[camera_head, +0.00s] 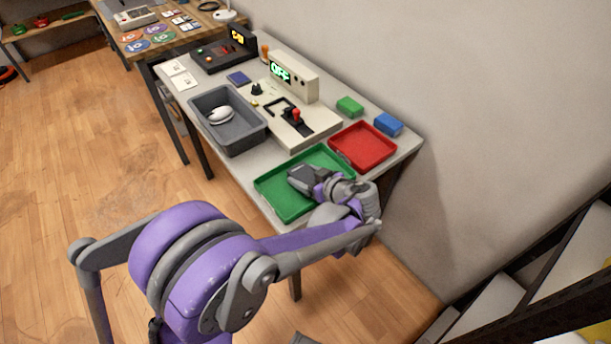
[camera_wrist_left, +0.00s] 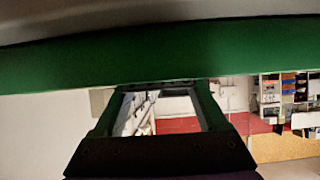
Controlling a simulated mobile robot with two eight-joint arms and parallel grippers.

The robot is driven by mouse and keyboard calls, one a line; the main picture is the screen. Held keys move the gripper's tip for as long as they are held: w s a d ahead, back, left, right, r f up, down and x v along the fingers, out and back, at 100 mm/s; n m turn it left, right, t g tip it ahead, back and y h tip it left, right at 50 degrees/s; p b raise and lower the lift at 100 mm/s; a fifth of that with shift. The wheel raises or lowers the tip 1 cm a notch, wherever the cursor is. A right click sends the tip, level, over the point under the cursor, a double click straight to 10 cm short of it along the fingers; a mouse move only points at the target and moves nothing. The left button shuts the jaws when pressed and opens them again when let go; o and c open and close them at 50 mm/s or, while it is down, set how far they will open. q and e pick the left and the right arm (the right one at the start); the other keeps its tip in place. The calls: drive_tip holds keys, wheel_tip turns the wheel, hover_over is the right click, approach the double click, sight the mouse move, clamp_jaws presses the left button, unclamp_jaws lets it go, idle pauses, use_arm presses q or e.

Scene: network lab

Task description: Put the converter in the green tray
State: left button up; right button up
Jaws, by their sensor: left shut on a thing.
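The green tray (camera_head: 270,199) lies on the near right part of the table. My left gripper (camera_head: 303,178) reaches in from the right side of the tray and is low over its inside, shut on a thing. That thing appears as a small dark grey block, taken as the converter; the fingers mostly hide it, and whether it touches the tray floor cannot be told. In the left wrist view, the dark fingers (camera_wrist_left: 160,110) show in the middle, with the green tray (camera_wrist_left: 160,60) as a wide band close by. My right gripper is not in view.
A red tray (camera_head: 365,147) stands behind the green one, with a green block (camera_head: 350,106) and a blue block (camera_head: 388,124) farther back. A grey bin (camera_head: 247,138) holds a white mouse-like object (camera_head: 219,115). A joystick panel (camera_head: 318,122) stands between. The wall borders the table's back.

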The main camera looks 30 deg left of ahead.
use_arm(q)
drive_tip(key=o, duration=1.6)
drive_tip(key=shift+d+r, duration=0.2)
drive_tip(key=shift+d, duration=0.05)
drive_tip(key=p+v, duration=0.2)
drive_tip(key=v, duration=0.9)
drive_tip(key=shift+s+d+f+m+h, duration=0.2)
drive_tip(key=shift+s+f+m+h, duration=0.8)
drive_tip(key=shift+s+m+h, duration=1.65)
drive_tip(key=shift+s+d+f+m+h, duration=0.15)
drive_tip(key=shift+s+f+m+h, duration=1.3)
drive_tip(key=shift+s, duration=2.35)
drive_tip(key=shift+s+d+f+m+h, duration=0.2)
drive_tip(key=shift+s+f+m+h, duration=0.3)
drive_tip(key=shift+s+m+h, duration=1.75)
